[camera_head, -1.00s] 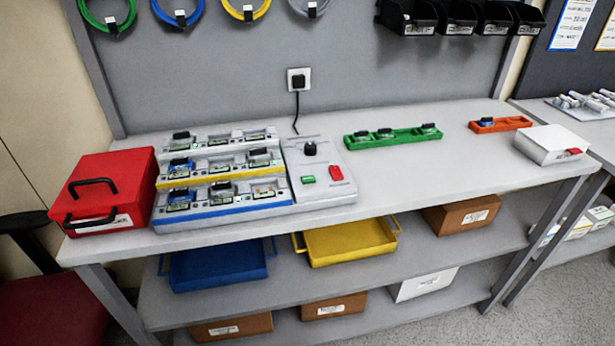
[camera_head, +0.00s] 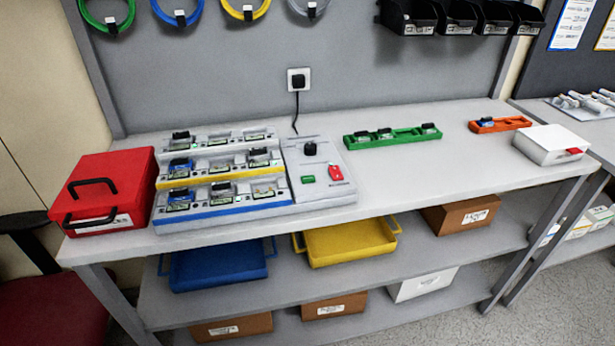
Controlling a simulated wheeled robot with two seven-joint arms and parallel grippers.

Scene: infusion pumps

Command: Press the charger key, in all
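The charger (camera_head: 325,192) stands on the grey bench, left of centre. Its right-hand control panel carries a green key (camera_head: 308,180), a red key (camera_head: 336,173) and a black knob (camera_head: 310,149). The left part of the charger holds three stepped rows of bays, with a blue-striped front row (camera_head: 222,209), a yellow-striped middle row (camera_head: 220,178) and a plain back row. Several small pump units with dark tops sit in the bays. Neither of my grippers is in view.
A red case (camera_head: 103,192) stands left of the charger. A green rack (camera_head: 392,136), an orange rack (camera_head: 499,124) and a white box (camera_head: 551,145) stand to the right. A wall socket (camera_head: 299,79) with a black cord is behind. The bench front right of the charger is clear.

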